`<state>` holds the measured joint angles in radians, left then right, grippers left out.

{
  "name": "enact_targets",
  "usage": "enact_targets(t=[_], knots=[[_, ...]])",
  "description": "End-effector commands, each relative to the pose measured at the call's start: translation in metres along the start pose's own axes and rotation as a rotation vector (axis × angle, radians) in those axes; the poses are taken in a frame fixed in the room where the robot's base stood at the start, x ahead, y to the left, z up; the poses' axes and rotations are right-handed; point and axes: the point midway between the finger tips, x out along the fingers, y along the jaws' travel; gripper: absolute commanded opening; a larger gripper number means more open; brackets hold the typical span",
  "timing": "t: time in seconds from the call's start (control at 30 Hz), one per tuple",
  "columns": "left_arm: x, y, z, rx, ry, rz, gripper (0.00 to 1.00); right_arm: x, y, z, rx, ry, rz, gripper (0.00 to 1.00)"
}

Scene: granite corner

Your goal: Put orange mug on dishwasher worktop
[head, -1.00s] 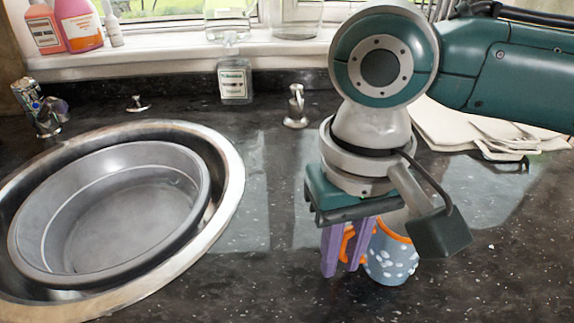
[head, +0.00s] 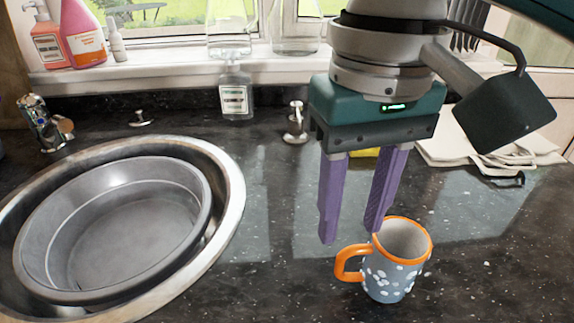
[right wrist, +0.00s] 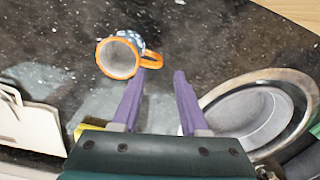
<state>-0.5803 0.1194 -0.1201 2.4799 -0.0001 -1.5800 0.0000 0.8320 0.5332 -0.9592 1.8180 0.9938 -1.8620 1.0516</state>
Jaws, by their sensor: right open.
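The mug (head: 391,272) is blue-grey with white spots, an orange rim and an orange handle on its left. It stands upright on the dark speckled worktop (head: 275,265), right of the sink. My right gripper (head: 351,232) has purple fingers spread apart with nothing between them. In the head view its fingertips are above and behind the mug's handle. In the right wrist view the mug (right wrist: 119,57) lies just beyond the left fingertip, and the fingers (right wrist: 160,73) are apart from each other. My left gripper is not in view.
A round metal sink (head: 232,190) with a grey basin (head: 120,220) is at the left. Soap bottles (head: 80,35), a clear bottle (head: 236,95) and a small dispenser (head: 296,122) are at the back.

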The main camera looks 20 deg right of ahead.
Motion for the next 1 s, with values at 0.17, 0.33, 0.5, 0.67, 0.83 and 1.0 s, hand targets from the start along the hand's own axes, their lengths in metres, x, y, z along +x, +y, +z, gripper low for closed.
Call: enact_targets(t=[0.17, 0.33, 0.5, 0.67, 0.83, 1.0], knots=[[-0.004, 0.000, -0.001, 0.000, 0.000, 0.000, 0.48, -0.021, -0.001, 0.000, -0.002, 0.001, -0.002, 0.44], [-0.004, 0.000, -0.001, 0.000, 0.000, 0.000, 0.48, -0.009, -0.018, 0.012, -0.077, 0.013, -0.065, 0.44], [-0.003, -0.001, -0.001, 0.001, 0.000, -0.001, 0.48, 0.020, -0.052, 0.040, -0.219, 0.099, -0.228, 0.44], [-0.004, -0.001, -0.001, 0.002, 0.000, -0.001, 0.48, 0.039, -0.054, 0.064, -0.253, 0.226, -0.305, 0.44], [-0.004, -0.001, -0.001, 0.002, 0.000, -0.002, 0.48, 0.058, -0.012, 0.091, -0.223, 0.317, -0.215, 0.44], [-0.004, -0.001, -0.001, 0.002, 0.000, -0.002, 0.48, 0.068, 0.037, 0.119, -0.211, 0.327, -0.067, 0.44]])
